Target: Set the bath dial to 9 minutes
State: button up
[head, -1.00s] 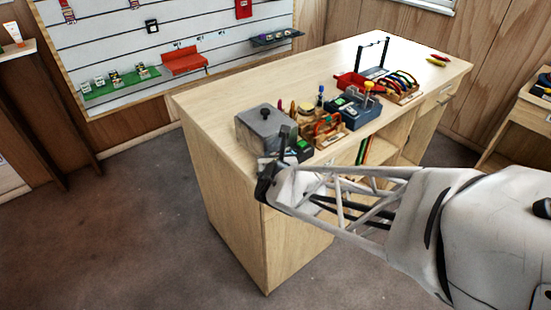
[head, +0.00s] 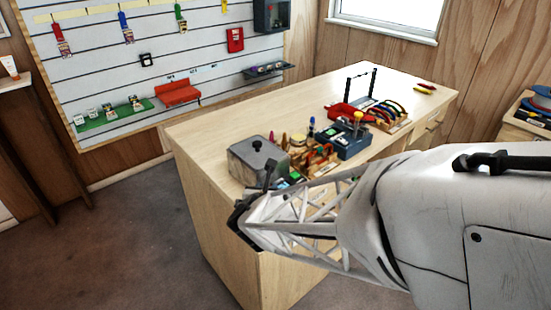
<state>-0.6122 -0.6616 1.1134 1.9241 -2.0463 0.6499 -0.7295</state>
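A grey box with a lid and a black knob on top (head: 257,158), which looks like the bath, stands at the near left end of the wooden counter (head: 215,130). I cannot make out a dial or its setting; the near side of the box is partly behind my arm. My gripper (head: 252,198) is at the counter's near edge, just in front of the box in the picture. One dark finger overlaps the box's lower right corner. I cannot tell whether it touches the box or how far its fingers are apart. I see nothing held in it.
Small tools in a wooden rack (head: 318,158) and a blue tray (head: 345,143) stand close right of the box. Further back are a red bin (head: 343,111) and a black frame (head: 361,88). The counter's left rear top is clear. A slatted display wall (head: 105,70) stands behind.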

jog(key=shift+a+r, duration=0.1)
jog(key=shift+r, duration=0.05)
jog(key=o, duration=0.9)
jog(key=shift+s, duration=0.15)
jog(key=shift+v, duration=3.7)
